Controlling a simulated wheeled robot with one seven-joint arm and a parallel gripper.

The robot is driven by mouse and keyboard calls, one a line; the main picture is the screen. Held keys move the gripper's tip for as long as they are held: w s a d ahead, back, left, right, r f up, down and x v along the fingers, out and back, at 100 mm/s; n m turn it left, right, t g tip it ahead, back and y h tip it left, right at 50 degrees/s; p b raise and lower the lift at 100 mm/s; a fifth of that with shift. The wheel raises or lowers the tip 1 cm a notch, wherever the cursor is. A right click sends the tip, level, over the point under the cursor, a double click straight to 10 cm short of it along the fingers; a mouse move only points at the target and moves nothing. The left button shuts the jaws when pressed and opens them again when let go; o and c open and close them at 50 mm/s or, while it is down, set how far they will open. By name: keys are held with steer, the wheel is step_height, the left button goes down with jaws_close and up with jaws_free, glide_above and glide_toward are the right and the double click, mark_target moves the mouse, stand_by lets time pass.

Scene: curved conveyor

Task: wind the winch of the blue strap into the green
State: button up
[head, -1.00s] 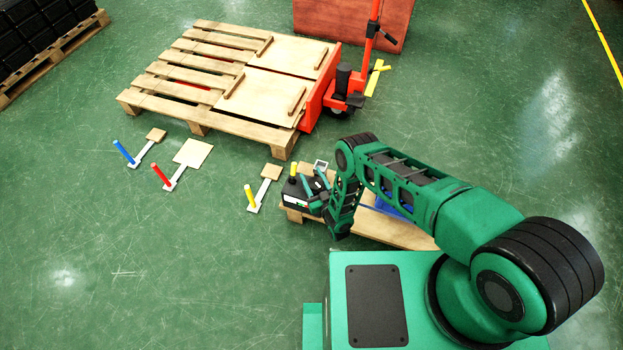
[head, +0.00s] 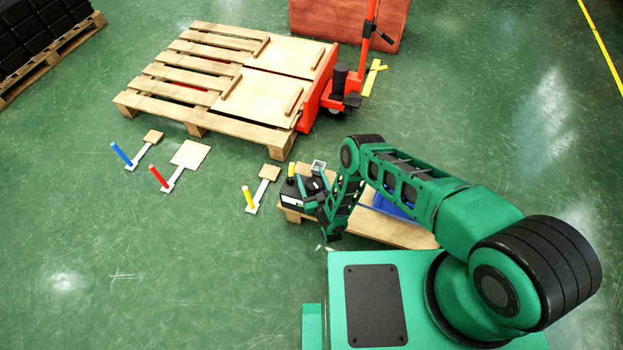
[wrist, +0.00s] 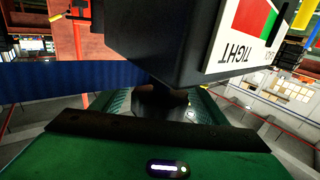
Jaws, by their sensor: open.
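The winch is a black box (head: 297,188) with a yellow knob (head: 291,171) on top, at the left end of the low wooden platform. In the wrist view the black box (wrist: 165,40) is very close and large. Its gauge label (wrist: 250,38) appears upside down, with red and green fields and the word TIGHT; I cannot read the pointer surely. A yellow part (wrist: 303,14) shows at the top right. The blue strap (wrist: 65,78) runs in from the left. My gripper (head: 313,188) is open beside the box; whether it touches it is unclear.
The wooden platform (head: 395,230) carries something blue (head: 392,204), partly behind my arm. A large pallet (head: 160,103) with a red pallet jack (head: 316,90) is behind. Front-left floor is clear.

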mark_target(316, 191)
steer(key=v, duration=1)
steer(key=shift+s, duration=0.15)
steer(key=shift+s+d, duration=0.15)
steer(key=shift+s, duration=0.05)
